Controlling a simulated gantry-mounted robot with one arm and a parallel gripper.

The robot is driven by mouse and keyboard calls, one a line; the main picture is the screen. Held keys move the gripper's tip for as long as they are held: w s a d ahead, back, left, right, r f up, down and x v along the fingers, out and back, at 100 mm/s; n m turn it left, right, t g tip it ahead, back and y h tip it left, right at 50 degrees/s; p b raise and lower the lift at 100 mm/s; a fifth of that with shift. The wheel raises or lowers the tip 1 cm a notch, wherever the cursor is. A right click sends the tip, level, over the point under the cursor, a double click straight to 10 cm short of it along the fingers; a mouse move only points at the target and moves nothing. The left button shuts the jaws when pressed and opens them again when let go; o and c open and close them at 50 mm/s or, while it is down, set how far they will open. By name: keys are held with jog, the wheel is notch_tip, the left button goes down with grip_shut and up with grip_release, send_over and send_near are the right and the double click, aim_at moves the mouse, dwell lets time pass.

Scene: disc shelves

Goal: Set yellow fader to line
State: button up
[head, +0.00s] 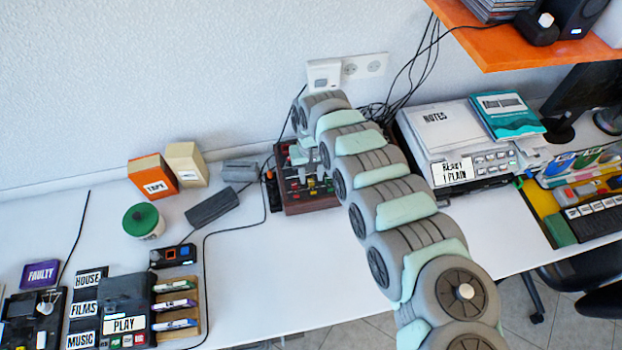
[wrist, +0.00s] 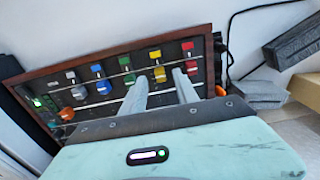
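The mixer panel (wrist: 112,105) is dark with a brown wooden frame and shows tilted in the wrist view. In the head view the mixer (head: 313,205) stands near the wall, partly hidden by my arm. The yellow fader (wrist: 159,75) has a yellow cap, with another yellow piece (wrist: 155,55) above it. Thin pale lines cross the fader columns; I cannot tell which is the target line. My gripper (wrist: 160,75) is open, its two pale fingers apart on either side of the yellow cap. I cannot tell whether they touch it.
A red cap (wrist: 191,66) sits close right of the fingers and a green cap (wrist: 128,79) close left. Blue (wrist: 103,87) and white (wrist: 79,93) caps are further left. A grey block (head: 240,171) and dark box (head: 212,206) lie left of the mixer.

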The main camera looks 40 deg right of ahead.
aim_at(311, 183)
jog(key=shift+f, duration=1.15)
jog(key=shift+c, duration=0.3)
grip_shut()
dwell(0.3)
